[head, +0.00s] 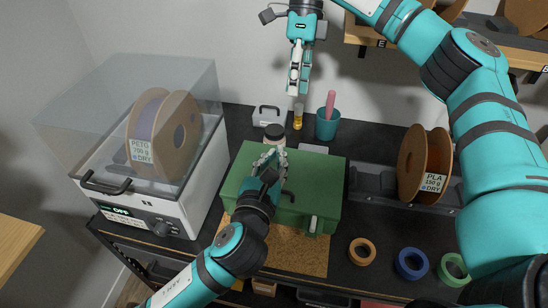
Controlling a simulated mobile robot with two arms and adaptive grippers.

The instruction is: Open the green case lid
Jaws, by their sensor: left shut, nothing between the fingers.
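The green case (316,172) stands on the dark bench in the middle of the head view, and its lid is down. My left gripper (272,158) is shut and empty, over the left part of the lid. From this angle I cannot tell whether it touches the case. My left arm hides part of the front. My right gripper (299,84) is up by the back wall, well away from the case, with its fingers close together. I see nothing held in it.
A cork mat (300,258) lies in front of the case. A filament dryer (168,210) with a clear cover stands at left. A PLA spool (411,160) and tape rings (411,263) are at right.

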